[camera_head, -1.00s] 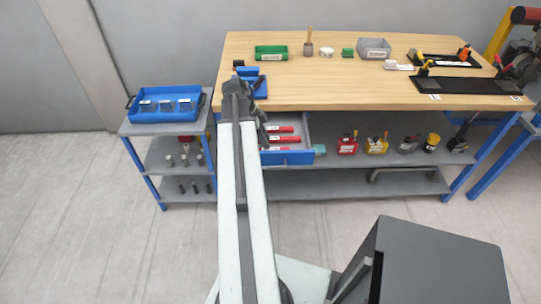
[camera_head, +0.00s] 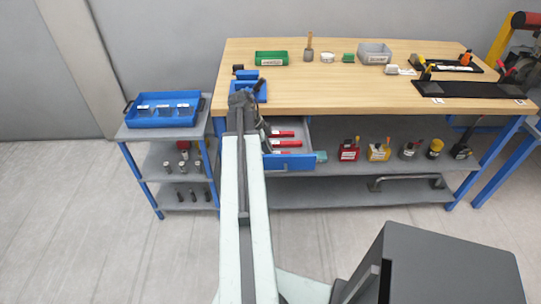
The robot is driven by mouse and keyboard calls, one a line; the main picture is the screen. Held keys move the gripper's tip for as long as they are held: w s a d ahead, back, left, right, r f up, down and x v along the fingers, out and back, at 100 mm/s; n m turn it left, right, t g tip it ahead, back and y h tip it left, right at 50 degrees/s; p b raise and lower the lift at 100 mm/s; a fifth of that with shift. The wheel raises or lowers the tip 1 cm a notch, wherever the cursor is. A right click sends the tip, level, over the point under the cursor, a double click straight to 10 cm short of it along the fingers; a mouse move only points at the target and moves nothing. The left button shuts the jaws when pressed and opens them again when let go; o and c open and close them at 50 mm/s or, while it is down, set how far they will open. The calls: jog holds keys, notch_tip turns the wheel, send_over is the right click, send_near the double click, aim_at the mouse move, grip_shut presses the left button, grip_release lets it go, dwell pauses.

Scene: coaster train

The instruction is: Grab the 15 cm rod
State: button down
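I cannot pick out a 15 cm rod for certain. The open drawer (camera_head: 288,163) under the workbench holds several long red pieces (camera_head: 283,134), partly hidden by my arm; their lengths cannot be read. My arm reaches forward to the left front edge of the bench. My gripper (camera_head: 263,128) is small and dark, near the drawer's left side, and mostly hidden behind the arm's end. Its fingers are too unclear to show whether they are open or shut, or whether they hold anything.
A blue tray (camera_head: 136,124) stands on the cart at left, with small cylinders (camera_head: 168,166) on the shelves below. The bench top (camera_head: 330,92) carries a green bin (camera_head: 271,58), a grey bin (camera_head: 374,54) and black trays (camera_head: 465,90). Its middle is clear.

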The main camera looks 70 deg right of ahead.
jog(key=shift+r, duration=0.1)
notch_tip(320, 180, up, 10)
jog(key=p, duration=1)
